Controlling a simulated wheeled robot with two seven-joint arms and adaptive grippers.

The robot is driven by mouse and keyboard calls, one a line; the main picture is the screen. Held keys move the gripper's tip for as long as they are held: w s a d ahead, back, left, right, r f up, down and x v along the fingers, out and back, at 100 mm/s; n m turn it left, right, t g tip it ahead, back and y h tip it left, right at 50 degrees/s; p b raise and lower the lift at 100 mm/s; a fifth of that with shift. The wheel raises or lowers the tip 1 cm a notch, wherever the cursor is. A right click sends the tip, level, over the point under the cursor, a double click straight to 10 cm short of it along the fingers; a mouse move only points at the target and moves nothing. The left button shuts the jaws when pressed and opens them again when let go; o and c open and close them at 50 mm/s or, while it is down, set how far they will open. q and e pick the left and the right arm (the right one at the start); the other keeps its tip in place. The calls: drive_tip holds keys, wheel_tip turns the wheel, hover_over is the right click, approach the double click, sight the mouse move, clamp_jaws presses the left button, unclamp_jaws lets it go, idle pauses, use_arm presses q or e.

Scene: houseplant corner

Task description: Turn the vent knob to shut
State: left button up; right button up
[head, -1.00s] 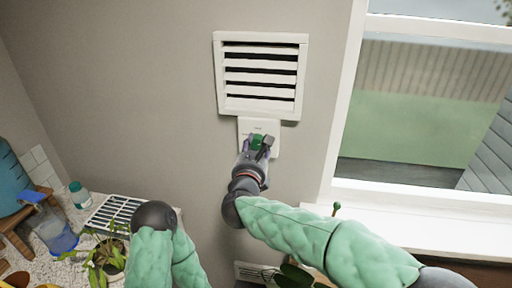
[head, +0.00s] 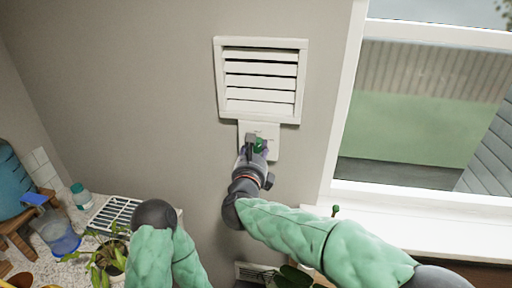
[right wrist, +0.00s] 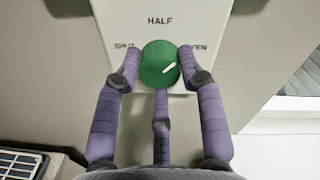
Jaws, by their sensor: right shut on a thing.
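The green vent knob (head: 260,145) sits on a white plate (head: 273,129) below the wall vent. In the right wrist view the round knob (right wrist: 157,58) shows a short white mark on the right part of its face. The plate (right wrist: 160,35) reads HALF at the top, with SHUT at left and OPEN at right, both partly covered by fingers. My right gripper (head: 256,150) is shut on the knob; in the wrist view its purple fingers (right wrist: 160,70) touch the knob's sides. The vent (head: 261,79) has its slats lying nearly flat, with thin dark lines between them. My left gripper is out of view.
A window (head: 420,110) with a white frame and sill is at right. The wall around the vent is clear.

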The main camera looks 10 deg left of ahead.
drive_tip(key=n+p, duration=0.3)
drive_tip(key=n, duration=0.2)
drive_tip(key=shift+n, duration=0.3)
drive_tip(key=n+h+p, duration=0.1)
drive_tip(key=n+p, duration=0.3)
drive_tip(key=n, duration=0.2)
drive_tip(key=shift+p, duration=0.4)
drive_tip(key=n+p, duration=0.4)
drive_tip(key=n, duration=0.2)
drive_tip(key=shift+a+p, duration=0.1)
drive_tip(key=shift+p, duration=0.25)
drive_tip(key=shift+n+h+p, duration=0.3)
drive_tip(key=shift+n+p, duration=1.15)
drive_tip(key=shift+n, duration=0.75)
drive_tip(key=o, duration=1.1)
drive_tip(key=shift+o, duration=0.2)
